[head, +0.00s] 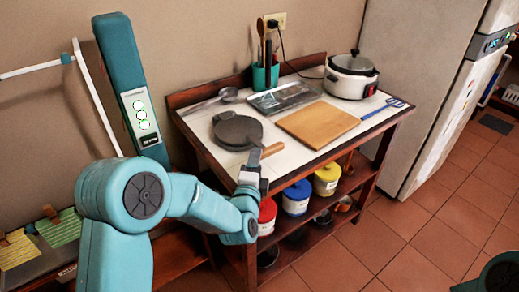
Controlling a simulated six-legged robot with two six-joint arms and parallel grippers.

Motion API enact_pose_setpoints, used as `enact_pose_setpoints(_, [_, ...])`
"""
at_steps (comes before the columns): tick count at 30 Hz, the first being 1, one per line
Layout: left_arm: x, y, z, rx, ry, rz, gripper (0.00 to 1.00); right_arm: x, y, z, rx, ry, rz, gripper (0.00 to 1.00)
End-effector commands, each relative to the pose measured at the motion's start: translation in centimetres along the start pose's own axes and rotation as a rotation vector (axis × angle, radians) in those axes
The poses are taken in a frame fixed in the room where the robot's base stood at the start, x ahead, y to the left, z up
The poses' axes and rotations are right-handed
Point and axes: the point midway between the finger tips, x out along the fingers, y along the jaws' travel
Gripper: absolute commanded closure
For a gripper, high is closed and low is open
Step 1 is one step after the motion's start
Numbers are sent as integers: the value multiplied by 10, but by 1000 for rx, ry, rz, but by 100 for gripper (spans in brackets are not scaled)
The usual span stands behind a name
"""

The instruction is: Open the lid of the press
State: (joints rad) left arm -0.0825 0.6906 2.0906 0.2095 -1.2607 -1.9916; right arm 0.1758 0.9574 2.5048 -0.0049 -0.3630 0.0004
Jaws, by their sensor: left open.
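The press (236,130) is a dark grey round appliance lying on the left part of the white table top, with its lid looking flat and closed. A light wooden handle (271,150) sticks out at its front right. My left gripper (254,161) is at the table's front edge, close to the handle on its left side. Its fingers are small and partly hidden by the wrist, so contact with the handle cannot be told. My right gripper is not in view.
A wooden board (318,125), a metal tray (283,98), a white cooker (351,76), a blue spatula (384,107) and a utensil holder (265,77) share the table. Lidded containers, including a yellow-lidded one (327,179), stand on the shelf below. A fridge (420,80) stands right.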

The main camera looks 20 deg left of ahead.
Motion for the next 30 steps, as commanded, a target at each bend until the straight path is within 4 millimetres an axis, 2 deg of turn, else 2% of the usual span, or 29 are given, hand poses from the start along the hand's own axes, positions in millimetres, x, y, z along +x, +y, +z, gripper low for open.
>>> enact_pose_setpoints(3, [24,-1,-2,0,1,0,49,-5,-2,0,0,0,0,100])
enact_pose_setpoints(9, [47,0,-2,0,2,0,49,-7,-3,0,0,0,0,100])
enact_pose_setpoints(19, [52,0,-2,0,2,0,49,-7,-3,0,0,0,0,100])
enact_pose_setpoints(20, [52,0,-2,0,2,0,52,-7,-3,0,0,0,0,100])
enact_pose_setpoints(24, [51,0,-2,0,2,0,98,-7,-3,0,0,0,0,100])
enact_pose_setpoints(30, [52,-2,-2,-3,2,1,100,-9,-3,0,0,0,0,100])
